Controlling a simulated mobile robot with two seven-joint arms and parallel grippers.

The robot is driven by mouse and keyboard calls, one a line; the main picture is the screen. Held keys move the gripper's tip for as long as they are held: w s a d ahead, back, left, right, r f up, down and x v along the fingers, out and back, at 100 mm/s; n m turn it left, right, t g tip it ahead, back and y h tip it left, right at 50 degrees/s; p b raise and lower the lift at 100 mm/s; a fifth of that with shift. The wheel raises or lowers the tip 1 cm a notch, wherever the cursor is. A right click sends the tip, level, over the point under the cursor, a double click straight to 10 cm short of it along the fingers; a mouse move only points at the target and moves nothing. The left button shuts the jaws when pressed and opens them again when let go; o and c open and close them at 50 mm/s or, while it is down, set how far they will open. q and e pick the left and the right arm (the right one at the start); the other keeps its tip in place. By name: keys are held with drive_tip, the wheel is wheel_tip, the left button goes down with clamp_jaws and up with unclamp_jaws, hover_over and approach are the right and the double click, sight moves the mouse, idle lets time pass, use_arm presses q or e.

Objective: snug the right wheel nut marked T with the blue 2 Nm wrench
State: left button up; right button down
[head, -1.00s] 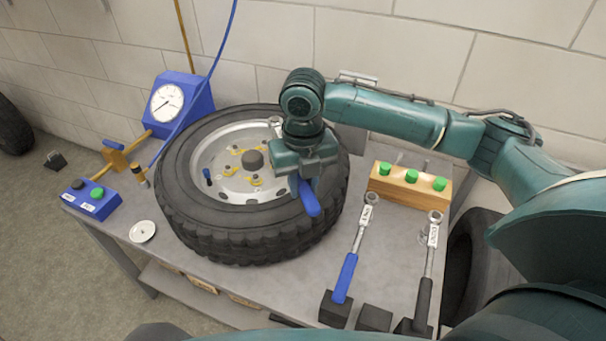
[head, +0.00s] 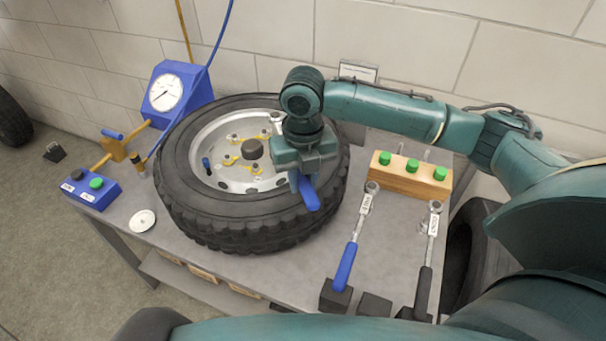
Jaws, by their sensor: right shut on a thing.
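The wheel (head: 185,205) lies flat on the bench, a black tyre around a pale rim with a dark hub (head: 252,148) and several yellow-marked nuts (head: 229,160). My right gripper (head: 306,172) is over the right side of the wheel, shut on a blue-handled wrench (head: 309,194). The handle sticks out toward the front over the tyre. A metal ring-like head (head: 277,117) shows beyond the gripper, near the rim's far right; I cannot tell whether it sits on a nut. The gripper hides part of the rim, and no T mark is readable. My left gripper is not in view.
Another blue-handled wrench (head: 345,268) and a black-handled wrench (head: 424,292) lean from black holders at the front right. A wooden block (head: 408,181) with green-topped pieces stands behind them. A blue gauge box (head: 190,80), a button box (head: 92,190) and a white disc (head: 142,220) are left.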

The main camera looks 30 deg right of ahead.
drive_tip(key=shift+w+f, duration=0.1)
drive_tip(key=shift+f, duration=0.45)
drive_tip(key=c, duration=1.8)
unclamp_jaws()
clamp_jaws()
drive_tip(key=shift+a, duration=0.1)
